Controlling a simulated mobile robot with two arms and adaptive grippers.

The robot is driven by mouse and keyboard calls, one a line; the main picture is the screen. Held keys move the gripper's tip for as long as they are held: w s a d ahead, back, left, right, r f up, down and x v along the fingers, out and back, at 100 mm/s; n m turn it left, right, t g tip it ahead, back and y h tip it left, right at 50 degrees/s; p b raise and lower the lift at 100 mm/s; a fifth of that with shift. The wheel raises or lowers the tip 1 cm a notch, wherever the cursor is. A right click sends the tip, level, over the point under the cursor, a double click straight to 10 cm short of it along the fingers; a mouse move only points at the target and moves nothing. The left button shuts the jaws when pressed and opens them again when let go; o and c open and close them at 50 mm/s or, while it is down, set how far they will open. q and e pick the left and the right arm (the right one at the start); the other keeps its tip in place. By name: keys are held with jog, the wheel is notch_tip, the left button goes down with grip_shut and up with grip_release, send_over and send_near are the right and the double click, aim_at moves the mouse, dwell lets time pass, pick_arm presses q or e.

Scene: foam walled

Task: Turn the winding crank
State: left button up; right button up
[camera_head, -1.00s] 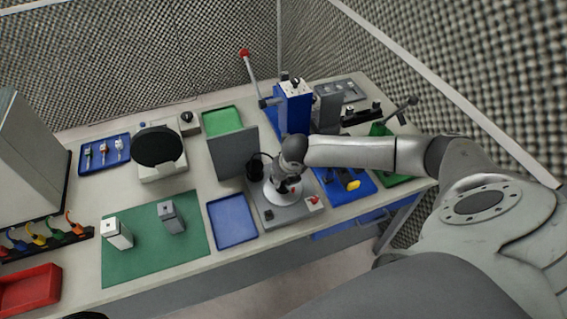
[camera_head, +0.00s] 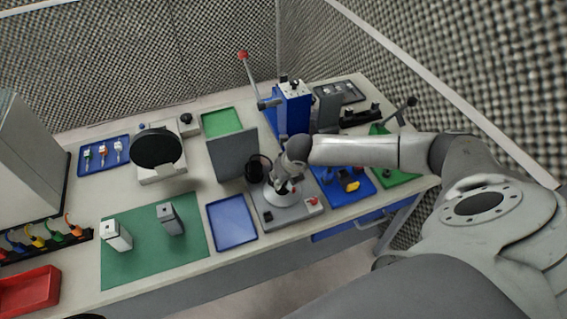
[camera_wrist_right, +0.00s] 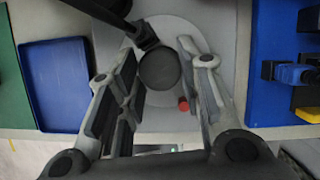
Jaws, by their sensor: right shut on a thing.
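The winding crank shows in the right wrist view as a black arm (camera_wrist_right: 146,36) with a round dark knob (camera_wrist_right: 160,70). It sits above a pale round disc (camera_wrist_right: 165,118) on a grey base unit (camera_head: 268,217). My right gripper (camera_wrist_right: 159,75) reaches down over this unit and is shut on the knob, one finger on each side. In the head view my right gripper (camera_head: 284,187) and wrist hide most of the crank. My left gripper is not in view.
A grey upright panel (camera_head: 232,155) stands close behind the unit. A blue tray (camera_head: 232,221) lies left of it, and a blue mat with a yellow-ended tool (camera_head: 351,186) lies right. A blue block fixture (camera_head: 294,108) stands behind. A red button (camera_wrist_right: 183,104) is beside the knob.

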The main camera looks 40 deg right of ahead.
jog(key=o, duration=1)
jog(key=shift+w+d+r, duration=0.1)
jog(key=shift+w+r, duration=0.1)
jog(key=shift+c, duration=0.2)
jog(key=shift+o, duration=0.4)
jog(key=shift+f, duration=0.1)
jog(key=shift+s, duration=0.1)
jog(key=v, duration=1.2)
